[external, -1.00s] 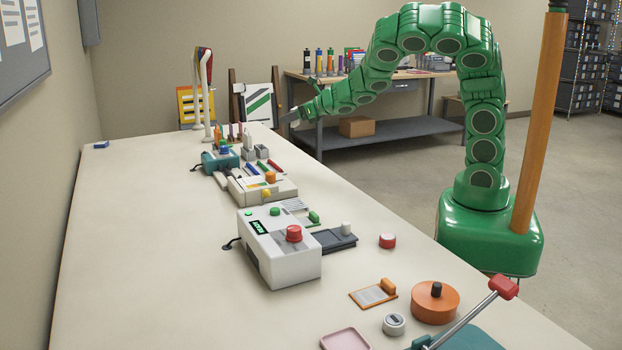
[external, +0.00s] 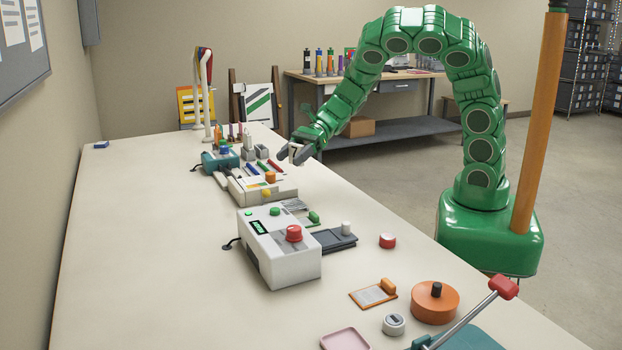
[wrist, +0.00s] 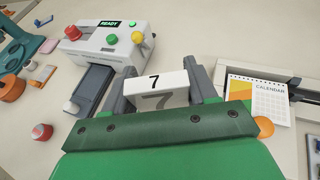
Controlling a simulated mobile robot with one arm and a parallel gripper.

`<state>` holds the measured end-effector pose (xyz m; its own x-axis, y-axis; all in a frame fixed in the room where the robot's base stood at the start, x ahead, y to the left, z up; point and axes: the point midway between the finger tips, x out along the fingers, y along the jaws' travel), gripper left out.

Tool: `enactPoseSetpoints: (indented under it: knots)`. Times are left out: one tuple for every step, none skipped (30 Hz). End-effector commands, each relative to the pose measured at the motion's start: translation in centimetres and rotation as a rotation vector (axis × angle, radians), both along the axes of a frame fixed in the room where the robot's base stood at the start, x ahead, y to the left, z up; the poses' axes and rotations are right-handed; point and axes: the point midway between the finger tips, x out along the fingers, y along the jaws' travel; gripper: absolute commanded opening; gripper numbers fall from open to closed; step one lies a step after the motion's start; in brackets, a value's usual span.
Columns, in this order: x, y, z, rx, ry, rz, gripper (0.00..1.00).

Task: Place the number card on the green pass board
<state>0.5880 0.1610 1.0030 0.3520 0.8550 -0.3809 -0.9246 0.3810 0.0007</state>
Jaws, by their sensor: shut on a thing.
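In the wrist view my gripper (wrist: 162,88) is shut on the white number card (wrist: 157,84), a folded block with a black 7 on it. In the external view my gripper (external: 297,153) is above the right edge of the table, beside the white machine with the orange knob; the card shows there only as a small pale patch between the fingers.
A white machine (external: 280,250) with a red knob and a READY display (wrist: 109,24) stands mid-table with a dark tray (external: 334,240) beside it. A red cap (external: 387,241) and orange-edged board (external: 372,294) lie nearer. A calendar (wrist: 262,100) is at right in the wrist view.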

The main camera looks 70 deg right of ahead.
Motion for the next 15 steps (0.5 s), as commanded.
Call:
enactPoseSetpoints:
  knots:
    - [-1.4,0.9,-0.3,-0.002,0.001,0.074,0.27]
    - [-2.4,1.4,-0.4,-0.002,0.001,0.121,0.27]
    - [-3.8,2.2,-0.5,0.001,0.002,0.185,0.27]
    - [-4.9,2.6,-0.6,0.000,0.001,0.233,0.27]
    - [-5.9,3.0,-0.7,-0.002,0.001,0.279,0.27]
    - [-7.3,3.5,-0.7,-0.001,-0.001,0.341,0.27]
    - [-8.4,3.8,-0.7,0.000,-0.001,0.387,0.27]
    - [-9.5,4.1,-0.6,0.000,-0.002,0.431,0.27]
    - [-10.9,4.3,-0.6,-0.002,-0.001,0.485,0.27]
    - [-11.9,4.4,-0.5,-0.004,-0.002,0.524,0.27]
    - [-12.9,4.5,-0.4,-0.004,-0.002,0.559,0.27]
    - [-14.1,4.5,-0.3,-0.002,0.000,0.604,0.27]
    - [-14.9,4.5,-0.1,-0.001,-0.002,0.633,0.27]
    - [-15.6,4.5,0.0,-0.002,0.000,0.659,0.27]
    - [-16.5,4.5,0.1,-0.003,-0.001,0.691,0.27]
